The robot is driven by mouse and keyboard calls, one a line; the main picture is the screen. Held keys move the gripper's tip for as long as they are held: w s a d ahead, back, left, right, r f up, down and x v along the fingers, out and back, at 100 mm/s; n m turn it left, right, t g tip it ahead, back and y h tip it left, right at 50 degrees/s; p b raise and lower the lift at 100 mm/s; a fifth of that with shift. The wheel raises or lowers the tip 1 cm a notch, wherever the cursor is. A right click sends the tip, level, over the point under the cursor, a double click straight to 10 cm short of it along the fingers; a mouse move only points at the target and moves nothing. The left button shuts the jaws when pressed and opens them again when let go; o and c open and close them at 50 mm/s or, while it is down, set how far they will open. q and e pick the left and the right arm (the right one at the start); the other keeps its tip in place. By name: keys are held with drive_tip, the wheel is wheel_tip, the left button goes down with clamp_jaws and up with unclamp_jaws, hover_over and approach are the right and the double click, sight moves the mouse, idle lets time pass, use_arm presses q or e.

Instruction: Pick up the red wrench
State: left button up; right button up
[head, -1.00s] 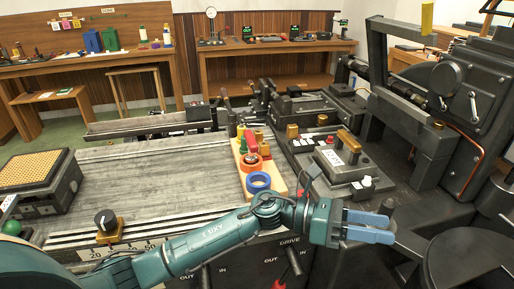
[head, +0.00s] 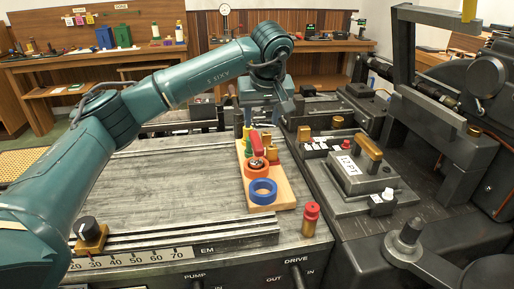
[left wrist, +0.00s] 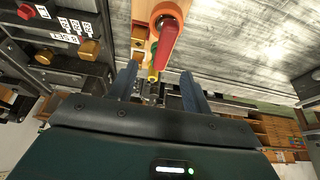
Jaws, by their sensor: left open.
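A red tapered piece (head: 257,143), which looks like the red wrench, stands on a wooden board (head: 276,196) behind an orange ring (head: 257,168). Its full shape is hard to make out. In the left wrist view the red piece (left wrist: 169,38) shows ahead of the fingers, by the orange ring (left wrist: 171,10). My left gripper (left wrist: 158,68) is open, its blue fingers apart, with the red piece beyond the fingertips. In the head view my left gripper (head: 268,95) hangs behind the board, partly hidden by my arm. My right gripper is not in view.
A blue ring (head: 262,192) and green and yellow pieces share the board. A red-topped brass knob (head: 311,218) stands near the front edge. A machine block with a brass handle (head: 368,146) is to the right. The grey bed (head: 185,190) to the left is bare.

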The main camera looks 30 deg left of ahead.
sight(256, 139)
use_arm(q)
drive_tip(key=x, duration=0.4)
drive_tip(key=shift+f, duration=0.15)
drive_tip(key=x, duration=0.1)
drive_tip(key=p+x, duration=0.1)
drive_tip(key=x, duration=0.3)
drive_tip(key=shift+s+a, duration=0.1)
drive_tip(key=shift+a, duration=0.3)
clamp_jaws()
